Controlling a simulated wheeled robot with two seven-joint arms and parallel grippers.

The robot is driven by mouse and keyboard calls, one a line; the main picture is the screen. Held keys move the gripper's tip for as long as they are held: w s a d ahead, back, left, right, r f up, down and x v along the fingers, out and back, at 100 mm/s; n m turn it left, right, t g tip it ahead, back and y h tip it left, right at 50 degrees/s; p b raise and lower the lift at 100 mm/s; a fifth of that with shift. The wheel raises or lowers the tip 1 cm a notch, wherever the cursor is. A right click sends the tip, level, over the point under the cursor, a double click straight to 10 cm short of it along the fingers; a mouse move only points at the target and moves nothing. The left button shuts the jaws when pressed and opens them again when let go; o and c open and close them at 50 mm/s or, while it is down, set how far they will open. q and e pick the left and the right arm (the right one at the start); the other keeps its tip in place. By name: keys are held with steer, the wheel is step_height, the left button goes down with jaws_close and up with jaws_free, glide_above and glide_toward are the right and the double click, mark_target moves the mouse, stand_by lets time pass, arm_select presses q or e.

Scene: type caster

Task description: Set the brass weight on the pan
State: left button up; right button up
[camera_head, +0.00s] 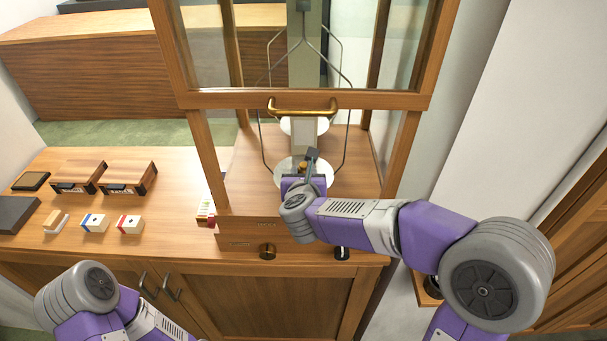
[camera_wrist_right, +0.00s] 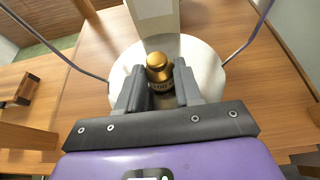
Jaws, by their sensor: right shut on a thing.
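The brass weight (camera_wrist_right: 158,68) is between the fingers of my right gripper (camera_wrist_right: 160,88), which is shut on it. The weight is upright with its knob up, over the white pan (camera_wrist_right: 204,62) in the right wrist view. Whether its base touches the pan is hidden by the fingers. In the head view the right gripper (camera_head: 305,172) reaches through the open front of the wood and glass balance case, at the near pan (camera_head: 287,166). My left arm shows at the lower left, but its gripper is not visible.
The raised sash with a brass handle (camera_head: 302,107) is above my right arm. Wire hangers (camera_head: 268,150) flank the pan, and a second pan (camera_head: 288,126) is behind. Small boxes (camera_head: 130,224) and wooden cases (camera_head: 128,177) lie on the counter at left.

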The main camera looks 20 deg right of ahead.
steer(key=o, duration=1.7)
steer(key=shift+c, duration=0.2)
steer(key=shift+s+r, duration=0.1)
steer(key=shift+s, duration=0.05)
steer(key=shift+r+p+v, duration=0.15)
steer(key=shift+p+v, duration=0.05)
steer(key=shift+v, duration=0.65)
steer(key=shift+r+p+v, duration=0.15)
steer(key=shift+v, duration=0.7)
steer(key=s+a, duration=0.2)
steer(key=s, duration=0.5)
steer(key=s+a+b, duration=0.1)
steer(key=s+a, duration=0.1)
steer(key=s, duration=0.6)
steer(key=shift+a+b, duration=0.25)
steer(key=shift+b, duration=0.05)
